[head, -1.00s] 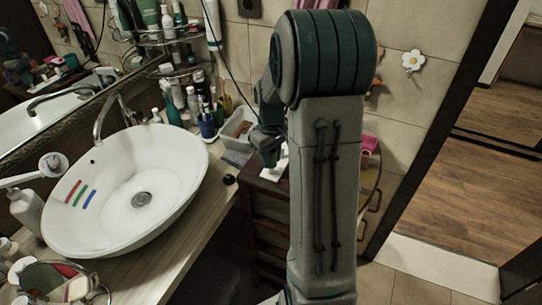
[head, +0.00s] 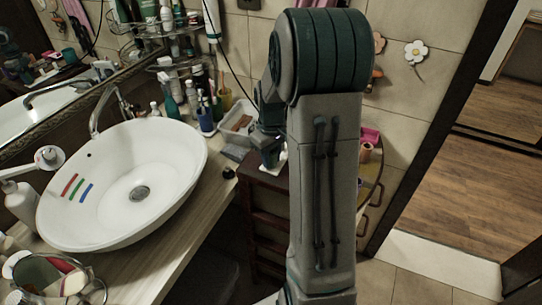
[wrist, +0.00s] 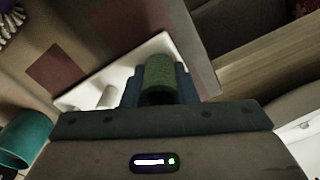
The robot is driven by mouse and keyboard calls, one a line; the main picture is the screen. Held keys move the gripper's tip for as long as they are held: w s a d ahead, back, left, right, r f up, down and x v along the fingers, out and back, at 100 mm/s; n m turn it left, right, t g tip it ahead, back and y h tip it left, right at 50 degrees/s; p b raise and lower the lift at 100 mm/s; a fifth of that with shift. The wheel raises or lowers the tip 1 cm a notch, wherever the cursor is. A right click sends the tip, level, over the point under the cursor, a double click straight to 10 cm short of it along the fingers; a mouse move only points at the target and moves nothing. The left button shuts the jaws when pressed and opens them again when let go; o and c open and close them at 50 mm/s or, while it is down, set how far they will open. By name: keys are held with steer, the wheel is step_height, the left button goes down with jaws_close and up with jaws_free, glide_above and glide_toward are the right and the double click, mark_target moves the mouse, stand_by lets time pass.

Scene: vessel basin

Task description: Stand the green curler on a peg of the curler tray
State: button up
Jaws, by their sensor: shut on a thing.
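The green curler (wrist: 160,74) is held between the two fingers of my gripper (wrist: 160,92) in the wrist view, with its open end facing the camera. The white curler tray (wrist: 82,94) lies beyond and beneath the gripper, and a pale peg (wrist: 107,97) stands on it left of the curler. The curler and that peg are apart; the gap in height is hard to judge. In the head view my gripper (head: 270,158) is over the dark wooden stand, and the curler cannot be made out there. The tray is mostly hidden behind my gripper and arm.
A white basin (head: 125,185) fills the left of the counter. Bottles and a pale bin (head: 238,128) crowd behind. A pink box (head: 370,136) stands right of my arm. A teal cup (wrist: 20,138) is at lower left in the wrist view.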

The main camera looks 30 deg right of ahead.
steer(key=o, duration=1)
steer(key=shift+r, duration=0.1)
step_height(320, 180, up, 14)
steer(key=b, duration=0.1)
steer(key=shift+f, duration=0.2)
